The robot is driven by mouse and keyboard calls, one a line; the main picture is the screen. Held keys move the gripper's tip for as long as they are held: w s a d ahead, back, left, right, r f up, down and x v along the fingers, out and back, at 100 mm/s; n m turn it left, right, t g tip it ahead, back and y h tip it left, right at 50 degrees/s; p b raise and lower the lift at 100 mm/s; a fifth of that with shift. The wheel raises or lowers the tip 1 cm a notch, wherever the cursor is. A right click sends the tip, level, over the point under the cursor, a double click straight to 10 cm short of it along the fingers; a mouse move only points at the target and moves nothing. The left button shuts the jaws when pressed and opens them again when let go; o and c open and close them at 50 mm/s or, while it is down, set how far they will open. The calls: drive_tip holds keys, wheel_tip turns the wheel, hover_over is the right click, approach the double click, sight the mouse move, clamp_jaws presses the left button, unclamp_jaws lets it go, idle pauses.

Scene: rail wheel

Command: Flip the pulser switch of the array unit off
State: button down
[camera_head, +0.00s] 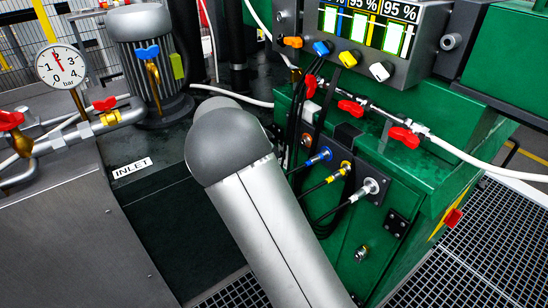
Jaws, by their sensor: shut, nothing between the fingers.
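No label in the head view reads pulser or array, so I cannot tell which control is the pulser switch. A grey unit (431,45) with a lit display (362,22) reading 95 % is mounted at the top right. A small black fitting (396,223) sits on the green cabinet (375,250) below. My grey arm crosses the middle of the view and covers part of the cabinet. My gripper is not visible.
Red-handled valves (404,137) and a white hose (480,165) run across the cabinet. Cables plug into a connector panel (340,166). On the left stand a pressure gauge (61,67), pipes (90,130) and a grey motor (140,55). Floor grating (490,235) is clear at lower right.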

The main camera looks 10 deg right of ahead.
drive_tip(key=h+b, duration=0.1)
drive_tip(key=b, duration=0.1)
drive_tip(key=f+t+h+b, duration=0.1)
drive_tip(key=b, duration=0.1)
drive_tip(key=h+b, duration=0.1)
drive_tip(key=b, duration=0.1)
drive_tip(key=shift+s+a+f+b, duration=0.15)
drive_tip(key=shift+a+f+b, duration=0.15)
drive_tip(key=shift+a+b, duration=0.1)
drive_tip(key=shift+r, duration=0.75)
